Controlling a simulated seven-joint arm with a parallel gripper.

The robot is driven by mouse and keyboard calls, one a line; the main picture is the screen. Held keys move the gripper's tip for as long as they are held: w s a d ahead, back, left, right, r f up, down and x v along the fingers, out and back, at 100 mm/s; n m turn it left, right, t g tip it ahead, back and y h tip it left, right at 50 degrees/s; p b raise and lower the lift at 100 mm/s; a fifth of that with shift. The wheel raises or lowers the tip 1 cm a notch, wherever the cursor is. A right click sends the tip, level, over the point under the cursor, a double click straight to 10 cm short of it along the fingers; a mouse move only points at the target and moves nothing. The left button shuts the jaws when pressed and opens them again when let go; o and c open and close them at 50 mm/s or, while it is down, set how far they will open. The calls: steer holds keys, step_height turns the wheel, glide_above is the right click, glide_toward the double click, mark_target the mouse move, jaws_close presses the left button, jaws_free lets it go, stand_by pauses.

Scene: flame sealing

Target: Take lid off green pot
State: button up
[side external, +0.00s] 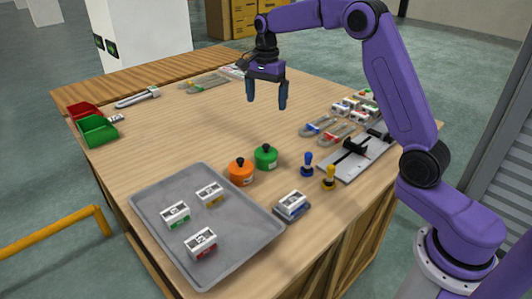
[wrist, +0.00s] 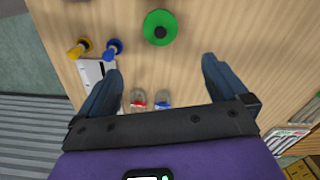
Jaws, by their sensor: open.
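The green pot (side external: 265,157) is a small round pot with a dark knob on its top, standing on the wooden table right beside the orange pot. In the wrist view the green pot (wrist: 160,27) shows from above with its dark round knob, at the top middle, beyond the fingertips. Whether its lid sits fully closed is too small to tell. My gripper (side external: 267,92) is open and empty, pointing down, high above the table and farther back than the pot. Its two dark blue fingers (wrist: 160,70) are wide apart in the wrist view.
The orange pot (side external: 241,171) stands close to the left of the green one. Blue (side external: 307,164) and yellow (side external: 329,178) stamps stand to the right. A grey tray (side external: 245,248) with several labelled blocks lies in front. The middle of the table is clear.

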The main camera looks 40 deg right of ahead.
mark_target(266, 145)
step_height(266, 145, down, 17)
steer(key=shift+f, duration=0.1)
steer(key=c, duration=0.9)
